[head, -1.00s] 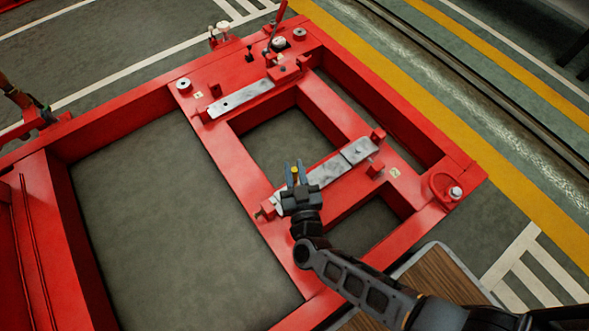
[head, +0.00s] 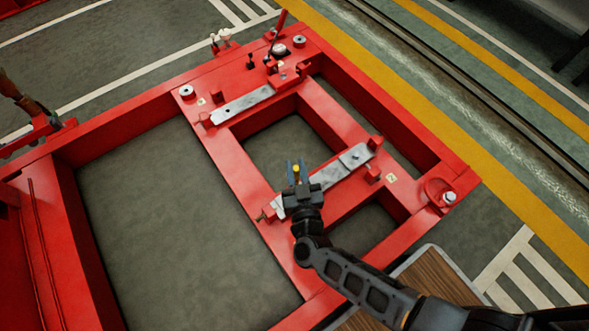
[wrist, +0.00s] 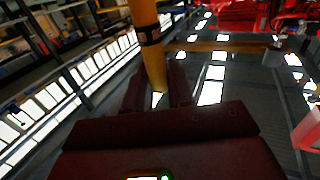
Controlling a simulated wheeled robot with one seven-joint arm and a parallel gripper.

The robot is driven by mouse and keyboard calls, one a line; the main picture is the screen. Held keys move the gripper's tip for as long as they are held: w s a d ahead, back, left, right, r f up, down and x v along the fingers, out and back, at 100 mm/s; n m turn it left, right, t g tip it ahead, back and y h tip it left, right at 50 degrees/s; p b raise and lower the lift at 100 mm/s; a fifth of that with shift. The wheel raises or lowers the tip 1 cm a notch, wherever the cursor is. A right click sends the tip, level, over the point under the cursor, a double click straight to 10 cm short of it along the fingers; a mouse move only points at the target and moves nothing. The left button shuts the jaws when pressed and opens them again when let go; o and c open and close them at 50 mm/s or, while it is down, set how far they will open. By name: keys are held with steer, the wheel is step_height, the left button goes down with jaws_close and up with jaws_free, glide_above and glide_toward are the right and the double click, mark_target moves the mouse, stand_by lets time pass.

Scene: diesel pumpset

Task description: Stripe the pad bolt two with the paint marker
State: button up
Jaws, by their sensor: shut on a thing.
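My gripper (head: 295,174) is shut on the yellow paint marker (head: 296,168), which also fills the upper middle of the wrist view (wrist: 148,42) with a dark band around it. In the head view my gripper is over the near-left part of the nearer grey metal pad (head: 327,174) and hides some of it. A small tag that seems to read 2 (head: 391,177) lies on the red frame just right of that pad. I cannot tell which small fitting is pad bolt two, and the marker's tip is not clear.
The red steel frame (head: 225,172) has wide openings down to the floor. A second grey pad (head: 242,104) lies farther back, with a red lever (head: 277,25) and small fittings beyond. A wood-topped surface (head: 425,285) is at the lower right, beside my arm.

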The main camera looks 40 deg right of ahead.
steer(key=d+m+g+h+b, duration=0.2)
steer(key=d+m+g+h, duration=0.3)
steer(key=d, duration=2)
steer(key=shift+d+f+m+g+h+b, duration=0.25)
steer(key=shift+m+g+h+b, duration=0.2)
steer(key=shift+h, duration=0.55)
steer(key=shift+w+r, duration=0.1)
steer(key=shift+f+b, duration=1.6)
steer(key=shift+f, duration=0.75)
steer(key=shift+w, duration=0.15)
steer(key=shift+f, duration=0.2)
steer(key=shift+s+a+p, duration=0.15)
steer(key=shift+s+p, duration=0.15)
steer(key=shift+s, duration=0.1)
